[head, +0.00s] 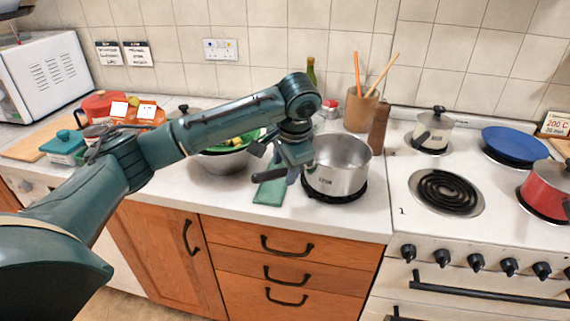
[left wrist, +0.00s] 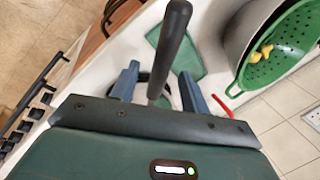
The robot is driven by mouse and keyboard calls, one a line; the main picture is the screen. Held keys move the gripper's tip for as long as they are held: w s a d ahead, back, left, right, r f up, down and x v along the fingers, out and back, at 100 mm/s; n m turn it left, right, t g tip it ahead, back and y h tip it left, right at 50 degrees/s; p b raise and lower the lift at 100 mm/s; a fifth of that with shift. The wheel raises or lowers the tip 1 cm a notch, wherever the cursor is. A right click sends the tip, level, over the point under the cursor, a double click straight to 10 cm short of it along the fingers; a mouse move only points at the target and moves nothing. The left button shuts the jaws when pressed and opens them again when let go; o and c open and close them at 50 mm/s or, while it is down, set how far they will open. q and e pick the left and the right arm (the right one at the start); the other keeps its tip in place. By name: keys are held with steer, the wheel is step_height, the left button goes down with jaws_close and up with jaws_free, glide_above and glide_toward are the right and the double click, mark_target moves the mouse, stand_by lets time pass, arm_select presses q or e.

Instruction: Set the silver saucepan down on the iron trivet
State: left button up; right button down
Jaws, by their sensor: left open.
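The silver saucepan (head: 338,168) stands upright at the counter's right end, left of the stove. The dark iron trivet (head: 349,198) shows as a black rim under its base; the pan looks seated on it, with most of the trivet hidden. My left gripper (head: 283,168) is at the pan's left side, by its black handle (head: 264,177). In the left wrist view the dark handle (left wrist: 170,48) passes between the two blue fingers of my left gripper (left wrist: 160,86), with gaps on both sides. The gripper is open. My right gripper is not in view.
A green cloth (head: 270,191) lies left of the pan. A grey bowl with a green colander (head: 232,147) stands behind my arm. A utensil pot (head: 360,110) and a brown mill (head: 379,127) stand close behind the pan. The front-left coil burner (head: 446,191) is bare.

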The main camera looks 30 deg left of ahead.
arm_select(q)
steer(key=p+v, duration=0.1)
steer(key=v, duration=1.2)
steer(key=shift+r+p, duration=0.15)
steer(key=shift+p, duration=0.25)
steer(key=s+d+f+t+h, duration=0.2)
steer(key=d+f+h, duration=0.2)
steer(key=d+f, duration=0.7)
steer(key=s+d+f+t+h, duration=0.2)
steer(key=d+f+h, duration=0.4)
steer(key=f, duration=0.9)
steer(key=s+a+f+n+t+y, duration=0.1)
steer(key=s+a+f, duration=0.3)
steer(key=s, duration=0.4)
steer(key=s+a+f+n+t+y, duration=0.2)
steer(key=s+a+f+t+y, duration=0.1)
steer(key=s+f, duration=0.4)
steer(key=shift+s+a+f+n, duration=0.25)
steer(key=shift+s+a, duration=0.3)
steer(key=shift+s, duration=0.5)
steer(key=shift+c, duration=1.1)
steer(key=shift+a, duration=0.1)
